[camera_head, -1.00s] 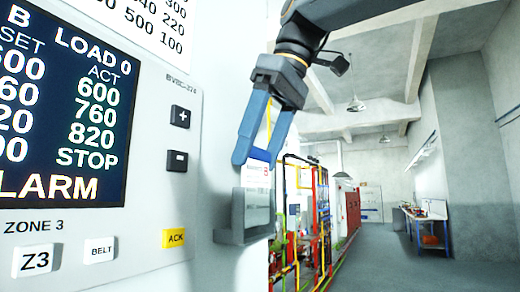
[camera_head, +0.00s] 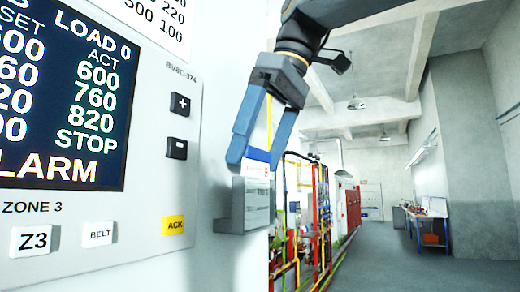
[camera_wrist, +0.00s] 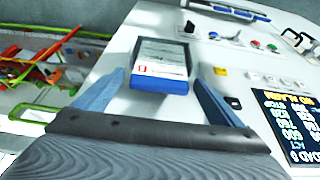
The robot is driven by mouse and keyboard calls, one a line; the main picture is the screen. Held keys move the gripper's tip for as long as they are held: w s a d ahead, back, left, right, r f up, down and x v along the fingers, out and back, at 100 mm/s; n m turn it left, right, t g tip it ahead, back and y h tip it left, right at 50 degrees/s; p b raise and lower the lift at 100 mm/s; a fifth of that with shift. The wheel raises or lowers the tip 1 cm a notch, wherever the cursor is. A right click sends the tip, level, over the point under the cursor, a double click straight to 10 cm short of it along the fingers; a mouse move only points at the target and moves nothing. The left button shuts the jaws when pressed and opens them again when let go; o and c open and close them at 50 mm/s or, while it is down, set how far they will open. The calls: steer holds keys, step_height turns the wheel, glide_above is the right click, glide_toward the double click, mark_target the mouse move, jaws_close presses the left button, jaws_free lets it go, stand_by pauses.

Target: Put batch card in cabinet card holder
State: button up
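The batch card (camera_head: 258,169) is white with a red mark and a blue band. It sits upright in the grey card holder (camera_head: 230,206) on the cabinet's side, its top edge standing above the holder. In the wrist view the card (camera_wrist: 163,57) lies between and just beyond my fingertips, with a gap on each side. My gripper (camera_head: 256,160) has blue fingers spread apart around the card's top in the head view. It also shows open in the wrist view (camera_wrist: 158,80). The holder's lower part is hidden in the wrist view.
The cabinet's control panel (camera_head: 150,200), with a screen and buttons, is close on the left. Red and yellow pipework (camera_head: 315,205) stands behind the holder. A workbench (camera_head: 425,218) is far right. The floor (camera_head: 400,265) on the right is clear.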

steer(key=v, duration=0.8)
steer(key=shift+f, duration=0.1)
stand_by(0.6)
